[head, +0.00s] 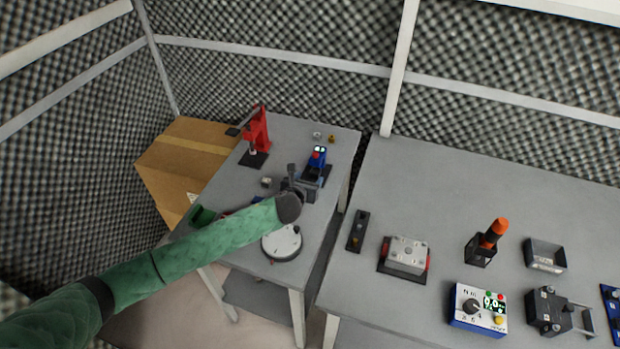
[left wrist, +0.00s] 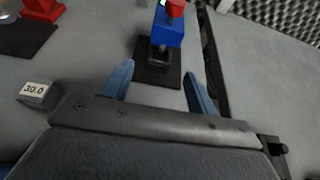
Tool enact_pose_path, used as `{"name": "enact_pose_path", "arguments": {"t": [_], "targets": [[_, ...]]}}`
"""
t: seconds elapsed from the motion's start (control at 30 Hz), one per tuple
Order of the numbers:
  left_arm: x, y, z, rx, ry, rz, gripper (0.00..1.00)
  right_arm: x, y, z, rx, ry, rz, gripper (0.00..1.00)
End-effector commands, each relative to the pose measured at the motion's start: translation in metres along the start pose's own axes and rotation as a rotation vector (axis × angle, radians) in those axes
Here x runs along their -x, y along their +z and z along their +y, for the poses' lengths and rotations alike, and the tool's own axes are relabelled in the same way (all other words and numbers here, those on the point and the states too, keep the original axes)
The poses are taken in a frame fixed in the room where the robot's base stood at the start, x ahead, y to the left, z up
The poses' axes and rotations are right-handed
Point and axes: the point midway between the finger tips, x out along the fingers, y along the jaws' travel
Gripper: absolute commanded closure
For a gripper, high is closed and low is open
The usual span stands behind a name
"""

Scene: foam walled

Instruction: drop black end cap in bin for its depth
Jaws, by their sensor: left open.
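I cannot make out the black end cap for certain; a small dark part (left wrist: 158,57) sits under the head of the blue gauge (left wrist: 168,28) in the left wrist view. The gauge, with a red top and black base, also shows in the head view (head: 318,158). My left gripper (head: 303,183) is open in front of the gauge, its blue fingers (left wrist: 158,78) apart with nothing between them. A green bin (head: 203,215) stands at the left table's near left edge. Red and blue pieces beside it are mostly hidden by my left arm. My right gripper is not in view.
A block marked 30.0 (left wrist: 37,92) lies left of the gripper. A red press (head: 257,135) stands behind left, and a white round dial (head: 282,243) in front. A cardboard box (head: 185,160) adjoins the table. The right table (head: 420,190) holds several devices.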

Motion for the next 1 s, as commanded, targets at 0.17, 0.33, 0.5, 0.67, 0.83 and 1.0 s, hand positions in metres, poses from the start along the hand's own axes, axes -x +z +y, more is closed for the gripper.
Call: {"name": "enact_pose_path", "arguments": {"t": [0.17, 0.33, 0.5, 0.67, 0.83, 1.0], "targets": [[-0.001, 0.000, 0.001, -0.009, -0.001, -0.001, 0.42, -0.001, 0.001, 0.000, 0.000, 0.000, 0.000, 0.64], [-0.001, 0.000, 0.001, -0.007, 0.000, -0.001, 0.42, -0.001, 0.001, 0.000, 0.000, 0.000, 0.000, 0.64], [-0.009, 0.001, 0.001, -0.006, 0.001, 0.000, 0.42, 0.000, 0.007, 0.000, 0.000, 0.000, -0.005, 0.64], [-0.028, 0.002, 0.000, -0.005, 0.001, 0.001, 0.42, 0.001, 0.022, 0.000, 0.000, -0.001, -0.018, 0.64], [-0.052, 0.002, 0.000, -0.005, 0.001, 0.000, 0.42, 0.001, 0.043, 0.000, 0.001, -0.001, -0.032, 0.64], [-0.070, 0.001, 0.001, -0.005, 0.001, 0.000, 0.42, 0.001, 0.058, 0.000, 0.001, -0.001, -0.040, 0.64]]}}
